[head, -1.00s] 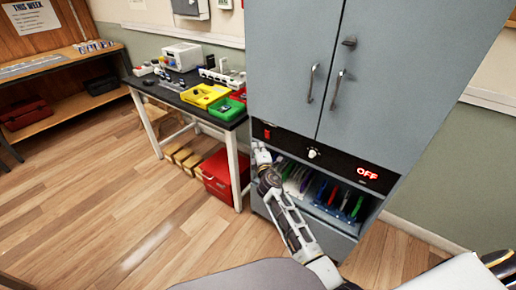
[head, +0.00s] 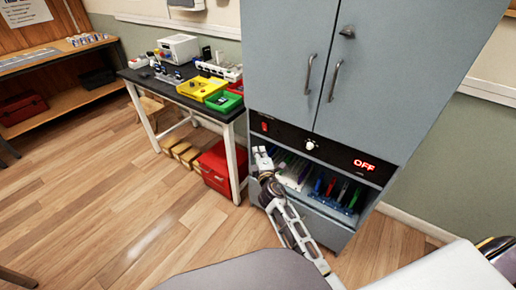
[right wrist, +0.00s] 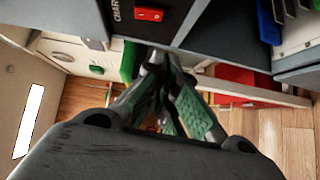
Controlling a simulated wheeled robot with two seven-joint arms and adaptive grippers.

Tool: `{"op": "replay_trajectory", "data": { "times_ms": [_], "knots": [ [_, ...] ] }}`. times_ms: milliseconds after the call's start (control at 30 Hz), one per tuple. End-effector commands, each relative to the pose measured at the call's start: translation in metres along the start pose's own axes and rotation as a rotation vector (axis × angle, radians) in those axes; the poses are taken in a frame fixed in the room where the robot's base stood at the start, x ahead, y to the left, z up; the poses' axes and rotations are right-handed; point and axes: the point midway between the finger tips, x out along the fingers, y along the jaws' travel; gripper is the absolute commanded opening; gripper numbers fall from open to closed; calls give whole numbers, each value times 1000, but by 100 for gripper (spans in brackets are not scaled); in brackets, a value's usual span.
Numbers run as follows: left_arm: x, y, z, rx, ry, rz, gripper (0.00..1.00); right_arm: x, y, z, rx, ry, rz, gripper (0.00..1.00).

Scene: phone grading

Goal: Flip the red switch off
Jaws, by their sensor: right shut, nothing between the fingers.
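The red switch (head: 265,126) is on the left end of the black panel across the grey cabinet. It also shows at the top of the right wrist view (right wrist: 149,14), beside white lettering that is partly cut off. The display (head: 364,165) at the panel's right end reads OFF in red. My right gripper (head: 262,151) is just below the switch, in front of the open shelf, and apart from the switch. In the right wrist view its fingers (right wrist: 160,58) are together and empty. My left gripper is not in view.
A white knob (head: 310,144) is mid-panel, under the cabinet doors (head: 375,75). The open shelf below holds several coloured upright items (head: 330,188). Left stands a black-topped table (head: 172,92) with yellow and green trays, and a red bin (head: 214,166) beneath. The wooden floor in front is clear.

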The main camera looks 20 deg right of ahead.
Motion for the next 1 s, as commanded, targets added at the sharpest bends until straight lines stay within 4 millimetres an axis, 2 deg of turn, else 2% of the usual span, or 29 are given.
{"op": "replay_trajectory", "data": {
  "times_ms": [233,400,1000],
  "knots": [
    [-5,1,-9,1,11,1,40,-20,-4,0,1,0,-1,0],
    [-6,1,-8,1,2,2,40,-27,-4,0,1,0,0,0],
    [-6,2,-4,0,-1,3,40,-29,-4,0,1,0,0,0]
  ]
}}
